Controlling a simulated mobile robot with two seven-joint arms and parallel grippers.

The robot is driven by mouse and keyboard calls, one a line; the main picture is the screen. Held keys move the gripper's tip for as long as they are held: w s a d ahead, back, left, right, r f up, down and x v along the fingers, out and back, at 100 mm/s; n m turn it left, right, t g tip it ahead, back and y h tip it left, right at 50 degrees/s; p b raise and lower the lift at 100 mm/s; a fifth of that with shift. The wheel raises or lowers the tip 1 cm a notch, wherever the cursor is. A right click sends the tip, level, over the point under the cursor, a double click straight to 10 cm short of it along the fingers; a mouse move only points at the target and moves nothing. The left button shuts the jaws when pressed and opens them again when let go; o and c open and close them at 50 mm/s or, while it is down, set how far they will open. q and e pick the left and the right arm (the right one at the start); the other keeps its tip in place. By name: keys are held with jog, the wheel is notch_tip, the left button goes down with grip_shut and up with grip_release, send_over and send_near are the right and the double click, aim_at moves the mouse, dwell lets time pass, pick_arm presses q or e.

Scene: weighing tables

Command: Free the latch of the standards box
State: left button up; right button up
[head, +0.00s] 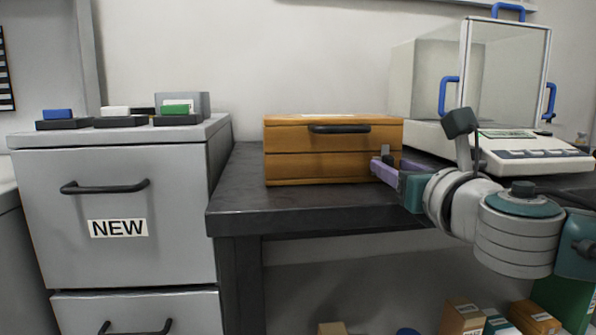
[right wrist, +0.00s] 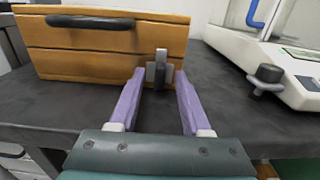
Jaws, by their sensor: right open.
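The standards box (head: 320,165) is a closed wooden box with a dark handle on its front, standing on the dark table. It also shows in the right wrist view (right wrist: 85,65). Its grey metal latch (right wrist: 160,68) is on the front face near the right end, standing upright with a dark lower part. In the head view the latch is partly hidden by my right gripper (head: 384,168). My right gripper also shows in the right wrist view (right wrist: 158,88). Its purple fingers are open, one on each side of the latch; I cannot tell whether they touch it. My left gripper is not in view.
The dark table (head: 235,195) has bare room left of the box. A glass-walled balance (head: 505,155) with blue handles stands to the right, close to my right arm. A grey cabinet (head: 110,210) labelled NEW stands at the left, with small coloured blocks on top.

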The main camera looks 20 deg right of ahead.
jog(key=shift+w, duration=0.25)
grip_shut()
dwell(0.5)
